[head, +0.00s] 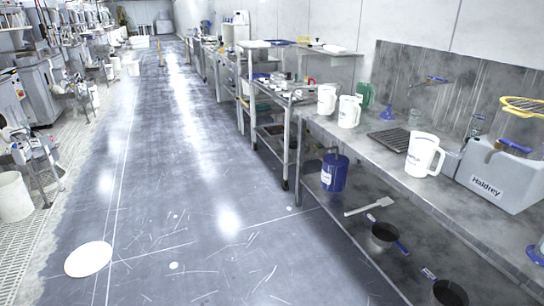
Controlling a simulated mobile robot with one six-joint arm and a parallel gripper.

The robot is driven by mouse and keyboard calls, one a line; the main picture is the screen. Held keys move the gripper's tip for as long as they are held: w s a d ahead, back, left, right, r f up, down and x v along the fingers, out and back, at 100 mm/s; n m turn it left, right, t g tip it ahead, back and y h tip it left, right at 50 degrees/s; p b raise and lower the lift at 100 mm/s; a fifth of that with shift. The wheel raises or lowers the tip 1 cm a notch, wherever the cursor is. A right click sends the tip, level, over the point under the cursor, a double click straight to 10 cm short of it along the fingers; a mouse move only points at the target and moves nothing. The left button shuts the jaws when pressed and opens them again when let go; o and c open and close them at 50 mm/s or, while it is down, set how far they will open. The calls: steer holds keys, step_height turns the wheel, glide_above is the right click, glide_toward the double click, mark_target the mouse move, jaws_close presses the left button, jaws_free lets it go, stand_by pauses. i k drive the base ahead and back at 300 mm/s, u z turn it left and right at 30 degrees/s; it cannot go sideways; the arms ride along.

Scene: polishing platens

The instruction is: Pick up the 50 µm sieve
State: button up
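No 50 µm marking can be read in the head view, so I cannot tell which item is that sieve. A yellow-rimmed round mesh item (524,106), which may be a sieve, shows at the right edge above the grey Haldrey box (497,184). A dark round pan-like item (384,233) with a blue handle lies on the lower shelf. A second dark round item (450,293) lies nearer, partly cut off by the bottom edge. My gripper is not in view.
A steel bench (345,133) runs along the right, holding white jugs (423,155) and a dark grate (390,139). The aisle floor (190,170) is mostly clear, with a white disc (88,259) at left.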

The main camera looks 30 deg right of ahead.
mark_target(384, 235)
steer(key=u, duration=0.15)
steer(key=i, duration=2.4)
steer(key=z, duration=0.55)
steer(key=i, duration=0.6)
steer(key=z, duration=1.05)
steer(key=i, duration=0.85)
steer(key=z, duration=0.45)
